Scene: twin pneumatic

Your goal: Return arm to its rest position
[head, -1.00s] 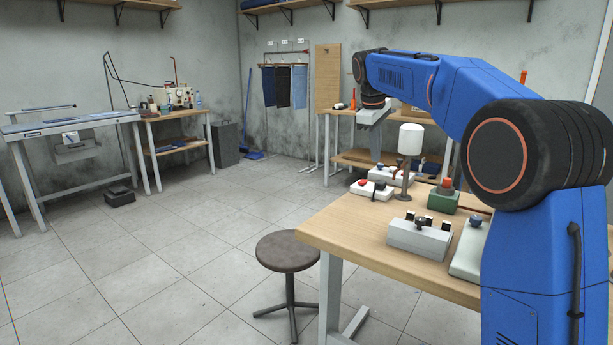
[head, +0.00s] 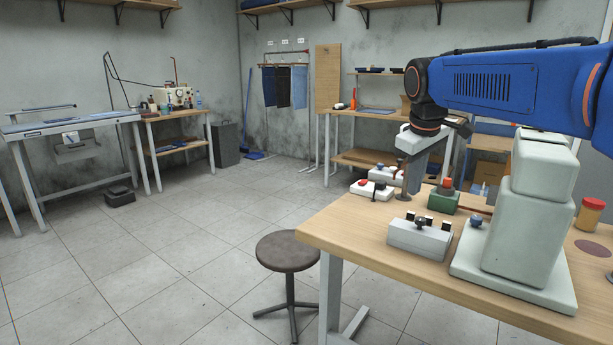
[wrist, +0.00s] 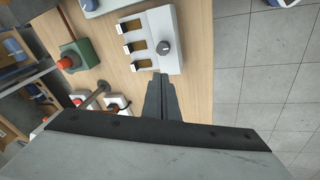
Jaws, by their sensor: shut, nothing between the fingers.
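My blue arm reaches in from the right in the head view. My gripper (head: 412,192) points down above the wooden workbench (head: 345,228), near its back part. In the wrist view, the fingers of my gripper (wrist: 160,78) are together with nothing between them. Their tips appear beside the light grey switch box (wrist: 151,38) with a dark knob; I cannot tell the height between them. The same switch box (head: 419,237) stands near the bench front in the head view.
A green box with a red button (head: 443,200) and a white box with a red button (head: 370,190) stand near my gripper. A large pale machine (head: 530,215) fills the bench's right side. A stool (head: 286,251) stands left of the bench.

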